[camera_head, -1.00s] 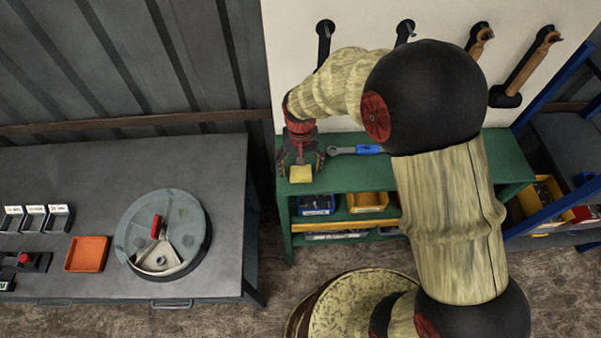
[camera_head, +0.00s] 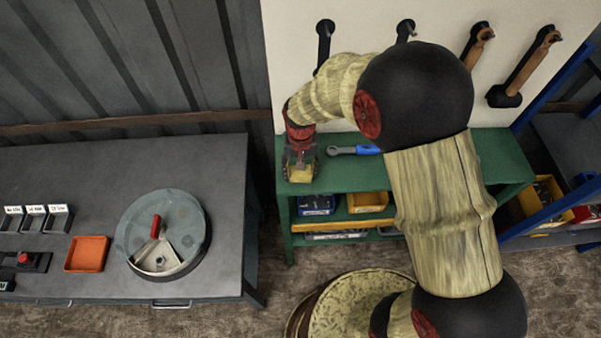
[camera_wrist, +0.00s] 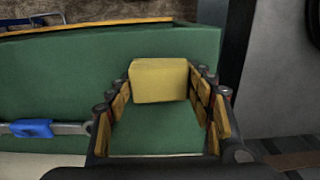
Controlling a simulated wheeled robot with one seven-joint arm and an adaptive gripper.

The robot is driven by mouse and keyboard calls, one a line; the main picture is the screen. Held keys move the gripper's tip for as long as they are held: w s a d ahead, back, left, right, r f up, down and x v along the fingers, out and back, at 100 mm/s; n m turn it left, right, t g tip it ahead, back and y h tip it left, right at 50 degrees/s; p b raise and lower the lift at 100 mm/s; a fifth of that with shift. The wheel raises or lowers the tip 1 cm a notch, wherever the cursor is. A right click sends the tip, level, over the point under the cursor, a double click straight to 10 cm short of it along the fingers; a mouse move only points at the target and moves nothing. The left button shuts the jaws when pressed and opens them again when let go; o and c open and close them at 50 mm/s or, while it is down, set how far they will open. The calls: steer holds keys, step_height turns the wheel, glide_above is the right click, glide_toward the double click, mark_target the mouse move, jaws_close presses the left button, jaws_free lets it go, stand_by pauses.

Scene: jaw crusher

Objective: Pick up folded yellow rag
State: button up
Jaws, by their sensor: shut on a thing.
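The folded yellow rag (camera_wrist: 160,80) is a small pale yellow block between my gripper's fingers in the wrist view, at the far end of the pads. It also shows at the left end of the green bench in the head view (camera_head: 300,174). My gripper (camera_head: 301,172) points down over the bench's left end and is shut on the rag. In the wrist view my gripper (camera_wrist: 160,92) has one finger on each side of the rag. Whether the rag touches the bench top cannot be told.
The green bench (camera_head: 440,165) carries a blue-handled wrench (camera_head: 355,150) right of my gripper. Blue and yellow bins (camera_head: 367,202) sit on its lower shelf. Hammers (camera_head: 523,68) hang on the wall behind. A dark table (camera_head: 95,180) with a round container (camera_head: 162,235) stands left.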

steer(key=shift+c, duration=0.9)
steer(key=shift+r, duration=0.6)
step_height(320, 180, up, 2)
steer(key=shift+s+r, duration=0.1)
steer(key=shift+r, duration=0.1)
steer(key=s+d+r, duration=0.3)
steer(key=s+r, duration=0.6)
steer(key=s, duration=0.4)
steer(key=shift+s+d+r+p, duration=0.2)
steer(key=shift+d+p, duration=0.15)
